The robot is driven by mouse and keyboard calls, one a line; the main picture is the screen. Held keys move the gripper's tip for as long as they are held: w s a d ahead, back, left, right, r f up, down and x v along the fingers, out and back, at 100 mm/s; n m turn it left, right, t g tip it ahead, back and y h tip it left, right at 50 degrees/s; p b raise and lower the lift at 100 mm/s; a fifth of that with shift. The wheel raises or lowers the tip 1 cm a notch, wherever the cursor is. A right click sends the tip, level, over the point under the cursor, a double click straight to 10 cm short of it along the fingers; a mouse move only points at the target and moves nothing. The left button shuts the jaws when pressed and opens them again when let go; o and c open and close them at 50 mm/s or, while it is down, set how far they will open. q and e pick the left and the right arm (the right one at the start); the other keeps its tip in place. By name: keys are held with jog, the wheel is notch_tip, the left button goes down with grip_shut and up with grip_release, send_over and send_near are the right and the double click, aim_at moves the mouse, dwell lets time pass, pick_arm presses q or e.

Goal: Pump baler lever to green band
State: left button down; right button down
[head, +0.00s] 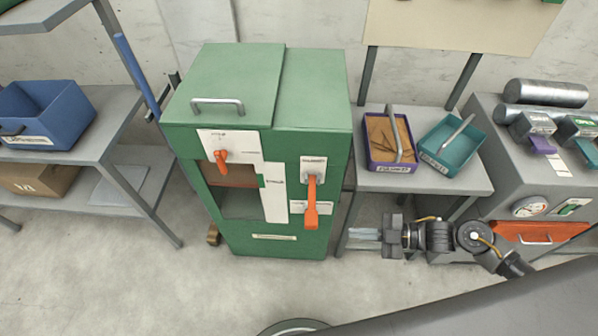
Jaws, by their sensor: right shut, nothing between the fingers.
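The green baler (270,155) stands in the middle of the head view, with a grey handle on its lid. Its orange lever (312,203) hangs down on the right of the front face, below a small white label plate. A smaller orange handle (222,157) sits on a white panel at the upper left of the front. A white vertical strip (274,192) with a small green mark runs between them. My right gripper (362,239) is shut and empty, to the right of the lever and apart from it, pointing left. My left gripper is out of view.
A side table (430,181) right of the baler holds a purple bin (375,148) and a teal bin (433,163). A grey machine (490,195) with a gauge and an orange drawer stands at the right. Shelves with a blue bin (40,110) stand left.

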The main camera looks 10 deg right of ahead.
aim_at(312, 200)
dwell(0.4)
jog(key=w+d+r+m+g+b, duration=0.1)
jog(key=w+r+m+b, duration=0.3)
jog(key=r, duration=0.6)
jog(key=shift+m+g+b, duration=0.4)
jog(key=shift+m+g, duration=0.3)
jog(key=shift+m, duration=0.2)
jog(key=w+a+f+p, duration=0.1)
jog(key=a+f+p, duration=0.1)
jog(key=a+f, duration=0.4)
jog(key=shift+r+x, duration=0.25)
jog(key=shift+x, duration=1.6)
